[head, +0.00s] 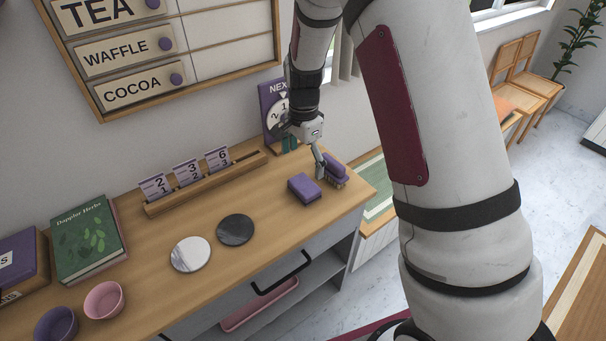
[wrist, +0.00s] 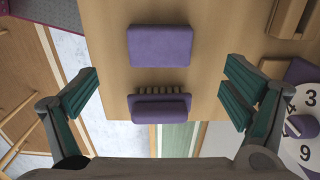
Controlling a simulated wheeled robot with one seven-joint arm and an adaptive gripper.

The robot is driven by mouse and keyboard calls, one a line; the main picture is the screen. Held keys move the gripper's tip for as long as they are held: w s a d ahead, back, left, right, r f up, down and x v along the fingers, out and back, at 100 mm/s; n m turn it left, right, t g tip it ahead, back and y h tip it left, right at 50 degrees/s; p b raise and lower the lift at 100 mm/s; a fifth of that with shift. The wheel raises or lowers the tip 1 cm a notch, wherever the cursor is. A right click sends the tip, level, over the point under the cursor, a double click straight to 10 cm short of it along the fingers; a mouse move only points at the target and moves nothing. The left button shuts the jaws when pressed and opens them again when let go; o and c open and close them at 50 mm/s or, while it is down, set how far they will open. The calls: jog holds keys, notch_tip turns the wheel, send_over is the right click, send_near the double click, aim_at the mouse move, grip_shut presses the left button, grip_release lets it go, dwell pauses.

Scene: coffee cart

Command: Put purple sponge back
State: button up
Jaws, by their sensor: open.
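The purple sponge (head: 304,188) is a flat block lying on the wooden counter near its right end. In the wrist view the sponge (wrist: 160,47) lies at the top centre, beyond the fingertips. A purple-backed brush (head: 335,170) with pale bristles is just to its right in the head view. The brush (wrist: 160,107) lies between my spread fingers in the wrist view, apart from the sponge. My gripper (head: 306,160) is open and empty above the counter's right end. In the wrist view my gripper (wrist: 162,88) has its teal finger pads wide apart.
A purple dial sign (head: 270,108) stands by the wall, close to my gripper. A wooden card rack (head: 208,184) is left of it. Two round coasters, one white (head: 190,254) and one dark (head: 236,230), lie left of the sponge. The counter edge is close to the brush.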

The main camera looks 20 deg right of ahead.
jog(key=s+r+n+t, duration=0.1)
jog(key=s+r+n, duration=0.2)
jog(key=s+r, duration=0.5)
jog(key=s+r+n+t, duration=0.1)
jog(key=s+r+n, duration=0.25)
jog(key=r, duration=0.75)
jog(key=s+r+n+t, duration=0.1)
jog(key=s+r+n, duration=0.2)
jog(key=s, duration=0.5)
jog(key=s+r+n+t, duration=0.2)
jog(key=s+n, duration=0.3)
jog(key=s, duration=0.3)
jog(key=shift+d+r, duration=0.15)
jog(key=shift+r, duration=0.35)
